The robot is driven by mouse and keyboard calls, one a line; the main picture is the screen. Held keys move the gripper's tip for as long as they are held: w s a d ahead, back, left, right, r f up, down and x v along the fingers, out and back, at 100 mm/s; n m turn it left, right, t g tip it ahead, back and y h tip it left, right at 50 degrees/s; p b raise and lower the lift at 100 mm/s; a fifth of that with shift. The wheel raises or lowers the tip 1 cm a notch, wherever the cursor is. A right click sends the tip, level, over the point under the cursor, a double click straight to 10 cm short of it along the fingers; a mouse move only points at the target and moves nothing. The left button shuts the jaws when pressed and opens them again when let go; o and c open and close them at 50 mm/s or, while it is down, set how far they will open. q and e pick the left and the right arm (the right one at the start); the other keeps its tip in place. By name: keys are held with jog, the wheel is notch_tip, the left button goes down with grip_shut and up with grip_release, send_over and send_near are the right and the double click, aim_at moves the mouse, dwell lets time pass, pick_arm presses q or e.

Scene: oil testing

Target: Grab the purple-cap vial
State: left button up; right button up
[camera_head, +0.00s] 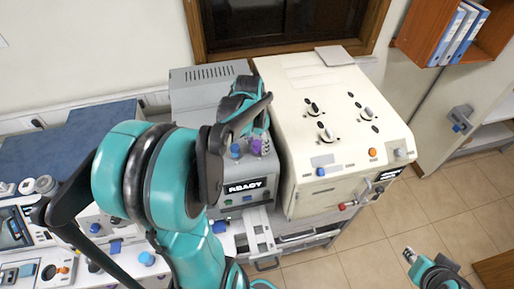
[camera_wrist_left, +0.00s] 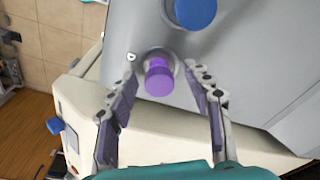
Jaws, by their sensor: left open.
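The purple-cap vial (camera_wrist_left: 158,78) sits in a round hole in the grey machine's face, seen nearly end-on in the left wrist view. In the head view its purple cap (camera_head: 256,146) shows small beside a blue cap (camera_head: 235,151). My left gripper (camera_wrist_left: 163,75) is open, with one finger on each side of the purple cap and visible gaps between. In the head view its fingers are largely hidden by my arm. Part of my right arm shows at the lower right; the state of its gripper (camera_head: 410,256) is unclear.
The blue cap (camera_wrist_left: 195,10) is close to the purple one. The grey machine (camera_head: 246,188) reads "READY". A cream machine (camera_head: 330,150) with knobs stands directly to its right. Blue binders (camera_head: 462,35) are on a shelf. The tiled floor (camera_head: 340,262) is open at the front right.

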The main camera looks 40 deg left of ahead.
pick_arm(q)
jog(key=shift+s, duration=0.15)
grip_shut()
jog(key=shift+r, duration=0.1)
